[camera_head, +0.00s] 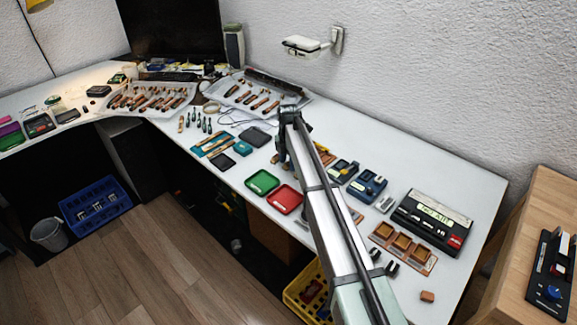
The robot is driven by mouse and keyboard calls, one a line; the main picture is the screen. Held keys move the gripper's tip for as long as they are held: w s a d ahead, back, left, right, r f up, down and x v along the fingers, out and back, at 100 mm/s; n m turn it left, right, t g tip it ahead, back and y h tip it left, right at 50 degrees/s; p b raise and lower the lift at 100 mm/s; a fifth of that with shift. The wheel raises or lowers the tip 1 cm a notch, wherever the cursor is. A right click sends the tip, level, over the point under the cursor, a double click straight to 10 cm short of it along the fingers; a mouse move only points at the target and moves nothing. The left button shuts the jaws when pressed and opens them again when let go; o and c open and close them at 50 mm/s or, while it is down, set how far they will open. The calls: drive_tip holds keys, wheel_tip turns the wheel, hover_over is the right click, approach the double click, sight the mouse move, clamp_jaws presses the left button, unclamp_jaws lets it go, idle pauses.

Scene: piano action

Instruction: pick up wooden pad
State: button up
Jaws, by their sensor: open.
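A small orange-brown wooden pad (427,296) lies alone on the white table, near its front right edge. Several square wooden pieces (402,242) sit in a row on a flat brown holder behind it; they look similar in colour. My arm reaches from the bottom of the view up across the table. My gripper (281,157) is at its far end, over the middle of the table, well away to the upper left of the lone pad. It is open; its fingertips are small and partly hidden by the arm. No pad shows in it.
A black device with a display (432,221) stands behind the holder. Small dark pieces (391,268) lie near the arm. Green (262,182) and red (285,199) trays line the front edge. Bare table surrounds the lone pad; a wooden cabinet (530,250) stands at right.

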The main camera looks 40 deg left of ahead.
drive_tip(key=shift+c, duration=0.3)
clamp_jaws()
drive_tip(key=shift+r, duration=0.15)
wheel_tip(320, 180, up, 9)
drive_tip(key=w+d+f+n, duration=0.1)
drive_tip(key=w+d, duration=1.2)
drive_tip(key=d, duration=0.2)
drive_tip(key=shift+w+f, duration=0.2)
drive_tip(key=shift+w, duration=0.05)
